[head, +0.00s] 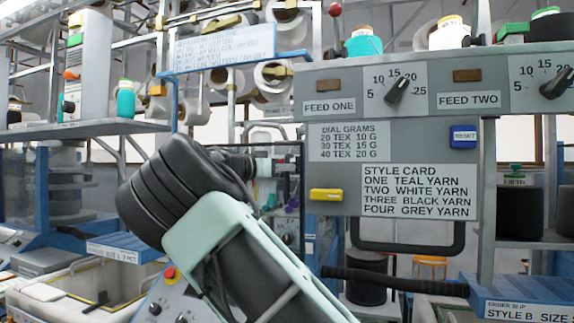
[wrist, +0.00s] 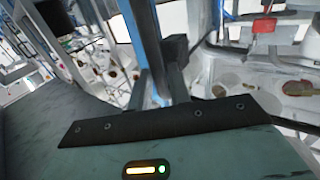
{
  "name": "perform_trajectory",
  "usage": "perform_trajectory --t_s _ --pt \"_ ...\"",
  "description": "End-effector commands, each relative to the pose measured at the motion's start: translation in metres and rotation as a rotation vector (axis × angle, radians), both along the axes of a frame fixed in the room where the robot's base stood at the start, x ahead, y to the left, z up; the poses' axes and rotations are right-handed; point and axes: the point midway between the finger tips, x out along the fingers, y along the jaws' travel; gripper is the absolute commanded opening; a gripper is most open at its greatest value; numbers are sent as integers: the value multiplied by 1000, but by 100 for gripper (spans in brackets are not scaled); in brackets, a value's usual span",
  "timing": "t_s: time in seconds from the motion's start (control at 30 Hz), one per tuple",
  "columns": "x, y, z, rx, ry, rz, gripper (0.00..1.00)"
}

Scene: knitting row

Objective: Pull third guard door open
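My arm reaches in from the bottom of the head view, and its dark wrist hides what lies behind it. My gripper tips are not clear there. In the wrist view, my gripper (wrist: 158,90) shows two dark fingers a small gap apart. A blue upright post (wrist: 144,35) runs down into line with that gap; I cannot tell whether the fingers touch it. In the head view, a thin dark frame (head: 303,185) stands just right of my wrist, with machine parts visible through it. I cannot tell for sure which part is the third guard door.
A grey control panel (head: 340,85) with dials and a style card (head: 418,192) stands at right. A black U-shaped bar (head: 410,249) hangs below it. A shelf (head: 90,128) with bottles is at left, above an open bin (head: 75,290). Yarn cones fill the rack behind.

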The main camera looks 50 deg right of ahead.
Motion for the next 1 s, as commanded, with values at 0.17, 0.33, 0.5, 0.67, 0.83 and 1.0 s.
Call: perform_trajectory --t_s 0.17,0.33,0.5,0.67,0.83,1.0 --pt "-3 -13 1 0 0 0 19" --pt "-3 -15 0 0 0 0 19" --pt "-3 -14 0 0 0 0 11" --pt "-3 -14 0 0 0 0 0" --pt "-4 -9 0 0 0 -9 0" --pt "-9 15 0 -1 0 -60 0"
